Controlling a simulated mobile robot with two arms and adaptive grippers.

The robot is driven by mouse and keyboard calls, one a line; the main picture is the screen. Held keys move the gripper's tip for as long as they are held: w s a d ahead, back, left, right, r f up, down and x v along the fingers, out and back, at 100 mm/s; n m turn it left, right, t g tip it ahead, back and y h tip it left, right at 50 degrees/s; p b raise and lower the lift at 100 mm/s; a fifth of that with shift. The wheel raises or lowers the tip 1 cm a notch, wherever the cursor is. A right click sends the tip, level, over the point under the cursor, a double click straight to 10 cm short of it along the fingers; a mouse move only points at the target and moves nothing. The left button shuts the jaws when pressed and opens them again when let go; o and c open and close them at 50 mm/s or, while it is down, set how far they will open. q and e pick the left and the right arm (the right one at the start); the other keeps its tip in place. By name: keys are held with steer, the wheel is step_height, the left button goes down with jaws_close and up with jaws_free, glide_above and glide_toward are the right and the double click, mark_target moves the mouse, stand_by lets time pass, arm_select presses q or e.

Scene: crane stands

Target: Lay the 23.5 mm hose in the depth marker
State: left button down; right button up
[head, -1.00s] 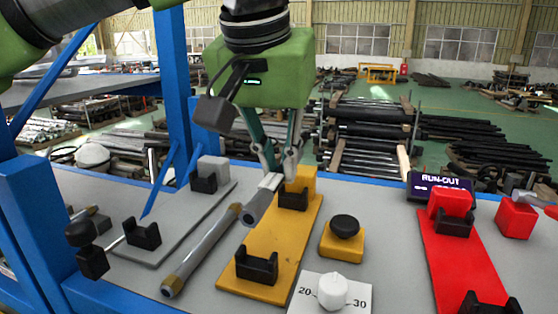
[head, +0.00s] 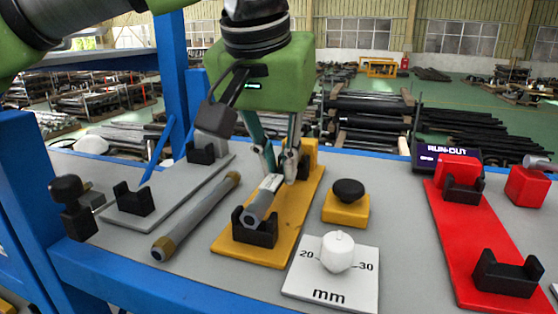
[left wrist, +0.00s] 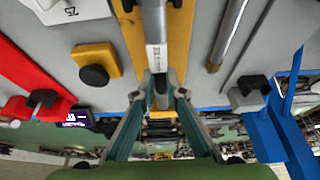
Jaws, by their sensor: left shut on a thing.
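My left gripper (head: 283,170) is shut on a grey tube (head: 262,200) with a pale label, whose print I cannot read. I take it as the hose. It lies lengthwise over the yellow stand (head: 292,212), its near end at the near black cradle (head: 256,235); I cannot tell whether it rests there. The far cradle is partly hidden behind my fingers. In the left wrist view the tube (left wrist: 155,30) runs along the yellow plate (left wrist: 132,35) between my fingers (left wrist: 160,88). Which stand is the depth marker is not readable. My right gripper is not in view.
A grey tube with brass ends (head: 198,217) lies left of the yellow stand, beside a grey stand (head: 165,205). To the right are a black button on a yellow block (head: 345,209), a white 20-30 mm dial (head: 337,252), and a red stand (head: 470,235) near a RUN-OUT display (head: 446,156).

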arm_select(q)
steer(key=c, duration=2)
jaws_free()
steer(key=v, duration=1.2)
